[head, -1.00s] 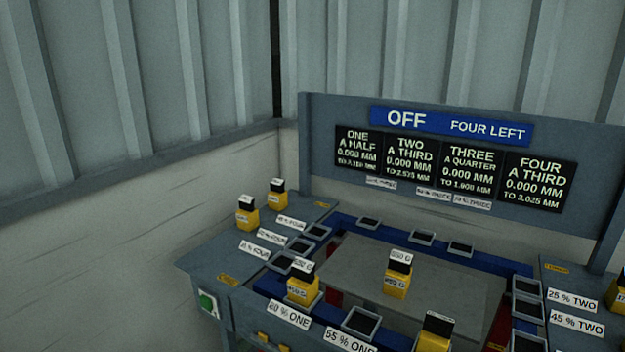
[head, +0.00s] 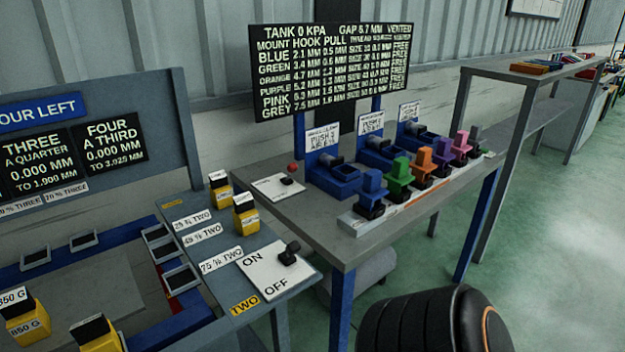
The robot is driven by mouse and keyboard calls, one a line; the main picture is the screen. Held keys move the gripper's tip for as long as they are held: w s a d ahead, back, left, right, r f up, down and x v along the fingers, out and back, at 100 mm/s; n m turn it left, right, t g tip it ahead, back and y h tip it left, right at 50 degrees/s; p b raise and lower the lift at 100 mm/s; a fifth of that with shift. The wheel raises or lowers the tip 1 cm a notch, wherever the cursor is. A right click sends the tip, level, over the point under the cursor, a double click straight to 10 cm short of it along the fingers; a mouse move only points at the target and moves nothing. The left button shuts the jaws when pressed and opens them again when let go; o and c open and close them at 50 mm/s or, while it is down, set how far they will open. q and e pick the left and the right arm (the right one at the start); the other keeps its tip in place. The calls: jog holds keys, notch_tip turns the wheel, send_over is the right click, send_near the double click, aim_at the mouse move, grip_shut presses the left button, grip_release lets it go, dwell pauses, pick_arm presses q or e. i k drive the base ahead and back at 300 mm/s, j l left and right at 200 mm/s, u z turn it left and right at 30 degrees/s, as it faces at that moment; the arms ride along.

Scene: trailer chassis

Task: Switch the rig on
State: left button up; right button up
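The rig (head: 75,248) is at the left of the head view, a grey bench with a blue frame around a grey plate. On its right shelf, near the front corner, a white plate (head: 267,277) is marked ON at the upper left and OFF at the lower right. A dark switch knob (head: 289,253) stands on that plate's right side. A display board (head: 85,143) behind the rig is cut off by the left edge; only part of its blue header shows. Neither of my grippers is in view.
Yellow weights (head: 245,214) stand on the rig's right shelf. A second bench (head: 300,215) to the right holds blue fixtures, coloured hooks and a small switch plate (head: 277,187). A dark rounded thing (head: 430,322) fills the bottom right. Green floor (head: 540,200) is clear at right.

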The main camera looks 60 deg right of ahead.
aim_at(293, 247)
jog(key=z, duration=1.95)
